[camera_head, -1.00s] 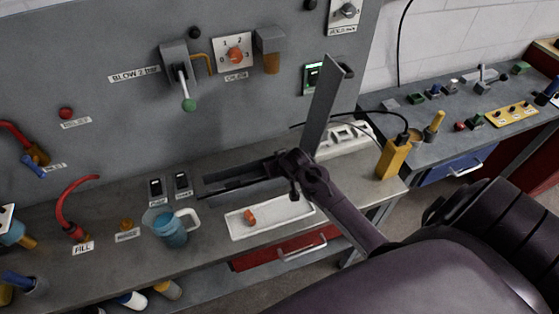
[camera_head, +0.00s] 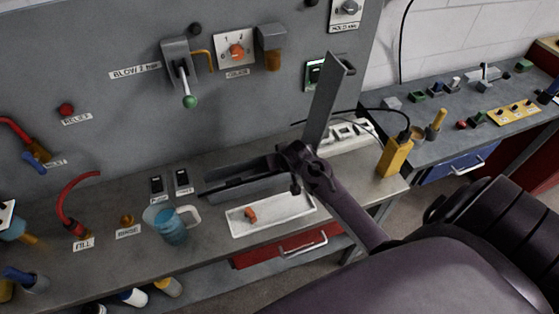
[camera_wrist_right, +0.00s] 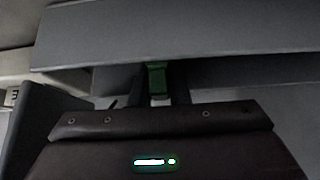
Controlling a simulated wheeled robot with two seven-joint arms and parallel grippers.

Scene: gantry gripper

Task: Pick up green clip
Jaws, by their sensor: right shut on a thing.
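In the right wrist view a small green clip (camera_wrist_right: 157,76) sits between the two dark fingers of my right gripper (camera_wrist_right: 158,84), which is shut on it. Broad grey plates cross the view behind and above it. In the head view my dark purple right arm (camera_head: 345,208) comes in from the lower right and ends above the bench, beside two long grey plates. The held clip cannot be made out there. My left gripper is not in view.
A yellow box (camera_head: 393,156) stands at the bench's right end. The right table holds several small parts, including a green one (camera_head: 417,96).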

